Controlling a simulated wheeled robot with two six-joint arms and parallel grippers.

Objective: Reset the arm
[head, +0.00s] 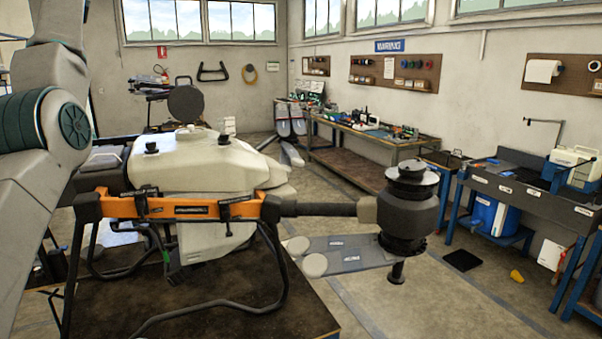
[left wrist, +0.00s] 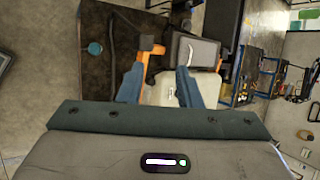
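A spray drone with a cream tank (head: 205,165) and an orange front frame (head: 180,207) stands on a dark table (head: 200,300). Its dark arm (head: 325,209) extends straight out to the right, ending in a black motor unit (head: 408,212) beyond the table edge. My left arm comes in from the left of the head view, with its gripper outside that picture. In the left wrist view, my left gripper (left wrist: 163,88) has its blue fingers apart, with nothing held between them. Orange frame parts (left wrist: 151,52) and the tank (left wrist: 196,90) show beyond the fingers. My right gripper is in neither view.
A workbench (head: 365,140) with tools stands along the back wall. A grey sink bench (head: 530,190) with blue legs is at right. A black mat (head: 462,260) and a small yellow object (head: 517,276) lie on the floor. The floor right of the drone is mostly clear.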

